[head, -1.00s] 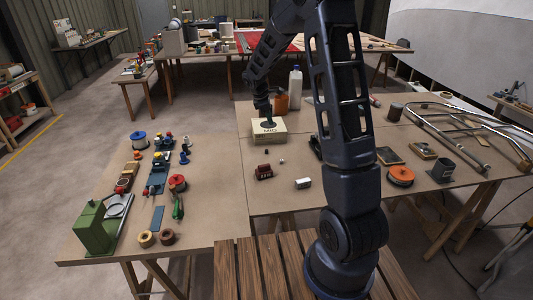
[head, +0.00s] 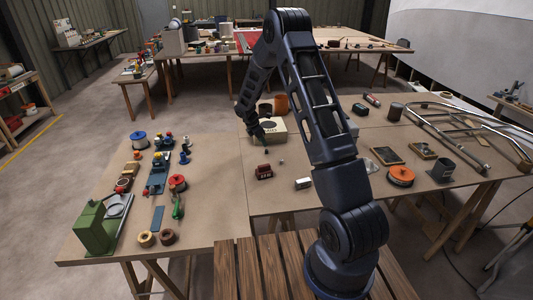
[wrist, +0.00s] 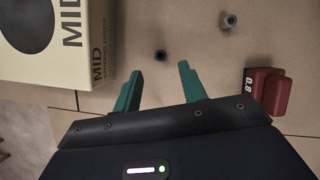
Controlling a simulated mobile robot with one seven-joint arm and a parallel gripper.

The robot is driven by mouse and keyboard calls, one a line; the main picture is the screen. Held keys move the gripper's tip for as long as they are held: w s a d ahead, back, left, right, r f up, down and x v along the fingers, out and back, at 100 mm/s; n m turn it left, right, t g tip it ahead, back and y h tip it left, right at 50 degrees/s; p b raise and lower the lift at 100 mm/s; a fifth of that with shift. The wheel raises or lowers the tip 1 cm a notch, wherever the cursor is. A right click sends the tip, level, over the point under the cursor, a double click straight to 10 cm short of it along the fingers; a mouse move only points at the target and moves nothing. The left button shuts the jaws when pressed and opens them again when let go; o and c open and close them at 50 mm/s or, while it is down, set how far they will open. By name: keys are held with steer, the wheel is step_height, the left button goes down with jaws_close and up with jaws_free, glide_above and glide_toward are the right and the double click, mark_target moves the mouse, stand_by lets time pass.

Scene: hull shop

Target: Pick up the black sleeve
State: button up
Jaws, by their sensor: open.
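The black sleeve (wrist: 160,55) is a small dark ring standing on the tan table top in the wrist view. My gripper (wrist: 160,72) is open and empty, its two green fingers pointing toward the sleeve. The sleeve shows just past the fingertips, roughly centred between them; nothing is gripped. In the head view my gripper (head: 264,142) is low over the table at the front of the MID box; I cannot clearly make out the black sleeve there.
The MID box (wrist: 98,88) stands close at left of the fingers. A grey sleeve (wrist: 228,21) lies beyond, to the right. A red block marked 0.8 (wrist: 270,92) is right of the gripper; it also shows in the head view (head: 264,172). Bare table lies between them.

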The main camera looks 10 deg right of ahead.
mark_target(266, 150)
steer(key=shift+x, duration=3.25)
jaws_close()
